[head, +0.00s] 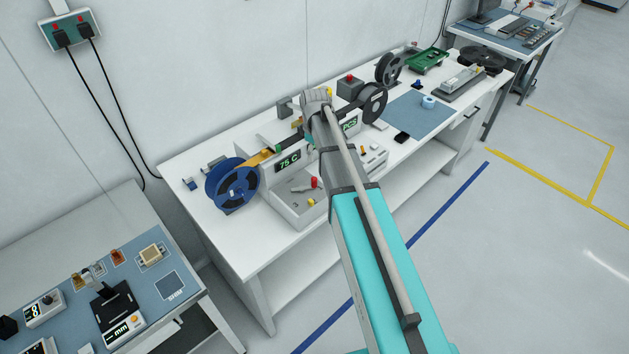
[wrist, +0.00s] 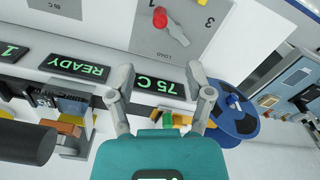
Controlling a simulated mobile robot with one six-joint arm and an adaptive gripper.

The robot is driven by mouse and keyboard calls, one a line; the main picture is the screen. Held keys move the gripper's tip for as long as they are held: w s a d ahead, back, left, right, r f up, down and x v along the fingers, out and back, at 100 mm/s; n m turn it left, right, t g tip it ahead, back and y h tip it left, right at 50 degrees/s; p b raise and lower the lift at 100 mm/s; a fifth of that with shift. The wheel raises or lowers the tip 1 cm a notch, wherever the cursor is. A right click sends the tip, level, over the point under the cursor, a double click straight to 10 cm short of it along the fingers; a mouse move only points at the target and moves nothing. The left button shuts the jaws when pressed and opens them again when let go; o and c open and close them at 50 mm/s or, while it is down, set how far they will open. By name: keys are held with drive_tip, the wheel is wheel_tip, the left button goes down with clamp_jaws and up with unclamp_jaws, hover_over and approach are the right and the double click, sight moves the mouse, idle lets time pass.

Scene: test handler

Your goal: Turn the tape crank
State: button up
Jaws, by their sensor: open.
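A grey crank arm with a red knob (wrist: 160,17) sits on a light grey panel marked LOAD and 3, at the top of the wrist view. It also shows in the head view as a grey arm and red knob (head: 314,183) on the machine's sloped front panel. I cannot tell for sure that this is the tape crank. My gripper (wrist: 159,78) is open and empty, its fingertips apart on either side of the 75 C display (wrist: 160,87) in the picture. The crank lies beyond the fingertips, apart from them.
A blue tape reel (head: 232,184) stands at the machine's left end, also in the wrist view (wrist: 240,122). A dark reel (head: 374,103) stands at its right. A blue mat (head: 420,113) lies further right. The white bench (head: 240,245) has bare room in front.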

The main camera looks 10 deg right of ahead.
sight(314, 178)
drive_tip(key=shift+f, duration=0.1)
wheel_tip(314, 178, down, 14)
drive_tip(key=b, duration=1.3)
drive_tip(key=shift+r+b, duration=0.2)
drive_tip(key=shift+b, duration=0.15)
clamp_jaws()
idle(0.3)
